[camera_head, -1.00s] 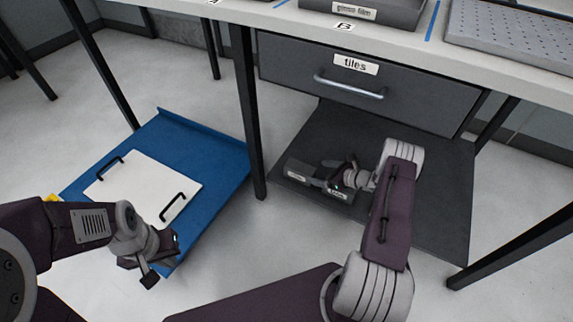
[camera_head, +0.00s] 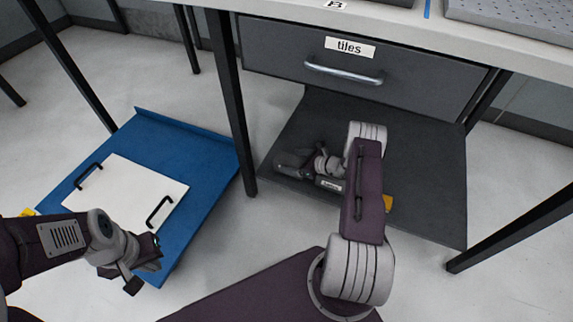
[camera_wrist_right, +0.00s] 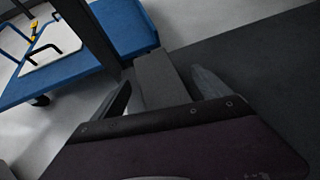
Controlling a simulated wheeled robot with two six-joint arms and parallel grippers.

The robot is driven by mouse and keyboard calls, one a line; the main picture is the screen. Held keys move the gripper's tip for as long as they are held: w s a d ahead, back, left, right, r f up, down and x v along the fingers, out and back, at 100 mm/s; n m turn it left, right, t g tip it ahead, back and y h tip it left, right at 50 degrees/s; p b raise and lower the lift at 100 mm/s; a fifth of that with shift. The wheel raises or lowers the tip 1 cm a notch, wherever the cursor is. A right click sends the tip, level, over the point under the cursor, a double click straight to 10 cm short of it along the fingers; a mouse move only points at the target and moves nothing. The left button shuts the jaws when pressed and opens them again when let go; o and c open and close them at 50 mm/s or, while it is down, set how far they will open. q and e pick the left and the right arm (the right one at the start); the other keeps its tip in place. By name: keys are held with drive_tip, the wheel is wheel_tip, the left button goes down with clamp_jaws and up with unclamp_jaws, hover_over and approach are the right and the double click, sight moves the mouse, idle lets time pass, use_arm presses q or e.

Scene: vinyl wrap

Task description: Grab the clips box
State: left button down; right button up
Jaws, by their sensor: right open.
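A dark grey box (camera_head: 329,185) with a white label lies on the dark lower shelf under the drawer; its lettering is too small to read. My right gripper (camera_head: 285,164) is over the box area and hides much of it. In the right wrist view, a grey box (camera_wrist_right: 158,80) lies between the two spread fingers of my right gripper (camera_wrist_right: 161,82); I cannot tell whether they touch it. My left gripper (camera_head: 143,270) hangs by the front edge of the blue cart, with no object visible in it; its jaw opening is unclear.
A table leg (camera_head: 233,120) stands left of the shelf. A drawer (camera_head: 280,50) labelled "tiles" is above. The blue cart (camera_head: 205,150) carries a white handled panel (camera_head: 125,190).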

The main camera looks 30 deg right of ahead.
drive_tip(key=shift+s+r, duration=0.1)
drive_tip(key=shift+r, duration=0.05)
drive_tip(key=shift+c, duration=0.4)
drive_tip(key=c, duration=1.7)
use_arm(q)
drive_tip(key=shift+s, duration=0.1)
drive_tip(key=shift+r, duration=0.1)
